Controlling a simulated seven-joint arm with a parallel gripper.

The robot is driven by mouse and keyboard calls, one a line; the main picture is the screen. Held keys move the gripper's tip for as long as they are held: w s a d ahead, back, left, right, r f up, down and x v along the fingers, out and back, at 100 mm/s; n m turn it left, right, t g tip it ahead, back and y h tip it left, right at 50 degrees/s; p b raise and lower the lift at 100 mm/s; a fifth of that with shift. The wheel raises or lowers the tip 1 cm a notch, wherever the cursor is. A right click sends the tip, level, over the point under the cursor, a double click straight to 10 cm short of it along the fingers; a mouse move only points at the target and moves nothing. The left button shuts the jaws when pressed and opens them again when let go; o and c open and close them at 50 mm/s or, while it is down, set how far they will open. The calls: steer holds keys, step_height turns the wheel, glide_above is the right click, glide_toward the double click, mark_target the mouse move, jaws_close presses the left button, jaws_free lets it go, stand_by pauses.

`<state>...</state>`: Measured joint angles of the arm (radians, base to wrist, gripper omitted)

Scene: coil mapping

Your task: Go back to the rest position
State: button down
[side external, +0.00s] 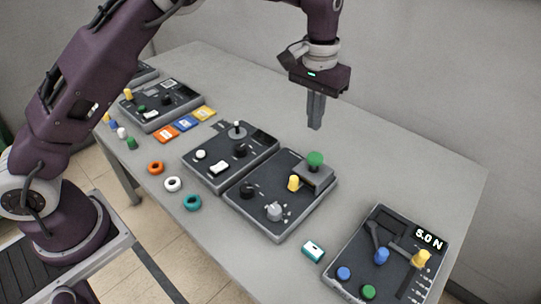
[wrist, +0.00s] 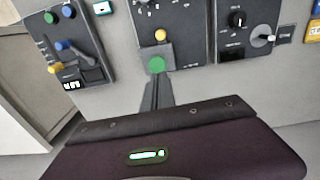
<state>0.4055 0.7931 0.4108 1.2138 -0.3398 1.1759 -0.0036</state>
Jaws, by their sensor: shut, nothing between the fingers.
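My gripper (side external: 315,124) hangs pointing down above the table, with its two fingers together and nothing between them. In the side external view it is above and behind the panel with the green mushroom button (side external: 315,159), clear of it. In the wrist view the closed fingers (wrist: 158,84) point toward the same green button (wrist: 157,65), and their tips overlap its lower edge in the picture. The yellow knob (side external: 293,183) sits beside that button and also shows in the wrist view (wrist: 160,35).
The grey table (side external: 420,165) is clear along its back. A panel with a "5.0 N" display (side external: 429,239) stands at the front right. Another panel (side external: 213,171) is left of the button panel. Rings (side external: 173,184), colored cards (side external: 184,124) and a small teal-white block (side external: 312,251) lie around.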

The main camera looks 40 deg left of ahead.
steer(key=s+a+r+t+h, duration=0.1)
steer(key=s+a+r, duration=0.2)
steer(key=s+r, duration=0.4)
steer(key=s+a+r+t, duration=0.1)
steer(key=s+a+r, duration=0.3)
steer(key=s+r, duration=0.25)
steer(key=s+a+t, duration=0.1)
steer(key=s, duration=0.9)
steer(key=s+a+f+t+y, duration=0.1)
steer(key=s+a+t, duration=0.1)
steer(key=s, duration=0.8)
steer(key=shift+a+f, duration=0.2)
steer(key=shift+a, duration=0.05)
steer(key=c, duration=2.1)
jaws_free()
